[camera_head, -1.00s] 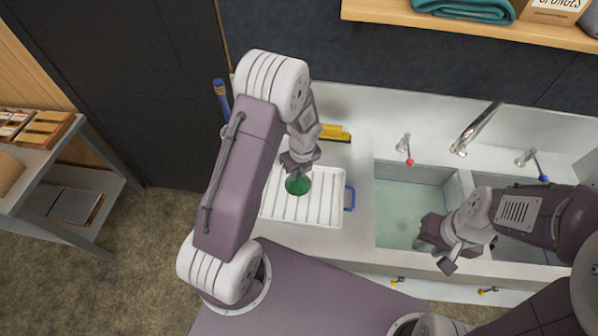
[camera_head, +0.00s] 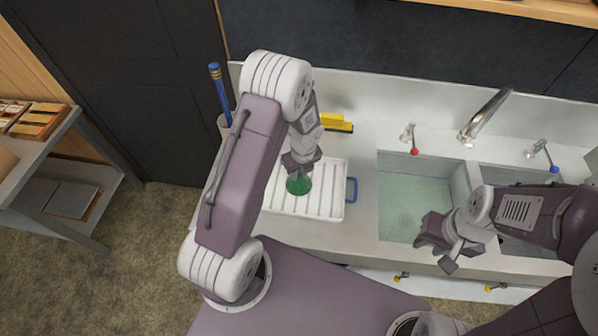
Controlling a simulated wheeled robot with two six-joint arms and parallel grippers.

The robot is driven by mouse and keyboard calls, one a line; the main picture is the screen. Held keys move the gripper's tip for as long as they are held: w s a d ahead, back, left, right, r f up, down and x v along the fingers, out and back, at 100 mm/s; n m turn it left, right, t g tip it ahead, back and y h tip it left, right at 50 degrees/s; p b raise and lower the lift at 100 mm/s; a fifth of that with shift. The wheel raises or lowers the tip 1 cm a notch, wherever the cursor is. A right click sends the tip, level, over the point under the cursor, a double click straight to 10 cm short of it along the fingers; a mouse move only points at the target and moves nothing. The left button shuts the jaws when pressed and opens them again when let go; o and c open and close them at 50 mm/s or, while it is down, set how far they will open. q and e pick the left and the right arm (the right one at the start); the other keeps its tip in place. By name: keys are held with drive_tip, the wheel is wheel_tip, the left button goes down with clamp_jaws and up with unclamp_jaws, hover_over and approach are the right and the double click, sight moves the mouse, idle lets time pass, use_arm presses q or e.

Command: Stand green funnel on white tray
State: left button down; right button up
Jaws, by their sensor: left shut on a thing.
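The green funnel (camera_head: 298,185) is under my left gripper (camera_head: 300,166), which is shut on it. The funnel is over the white ribbed tray (camera_head: 325,203); I cannot tell whether it touches the tray. The gripper hides the funnel's upper part, and my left arm hides the tray's left side. The tray lies on the counter left of the sink and has a blue handle at its right. My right gripper (camera_head: 437,247) hangs over the front of the sink, apart from the tray; its fingers look spread, with nothing visible between them.
The sink (camera_head: 412,200) holds pale water in its left basin. A faucet (camera_head: 485,115) and two taps stand behind it. A yellow-and-black tool (camera_head: 336,123) lies behind the tray. A container with a blue-handled tool (camera_head: 219,90) stands at the back left, close to my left arm.

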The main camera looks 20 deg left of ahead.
use_arm(q)
drive_tip(key=shift+f, duration=0.2)
drive_tip(key=c, duration=0.7)
unclamp_jaws()
wheel_tip(320, 180, up, 13)
drive_tip(key=p, duration=1.4)
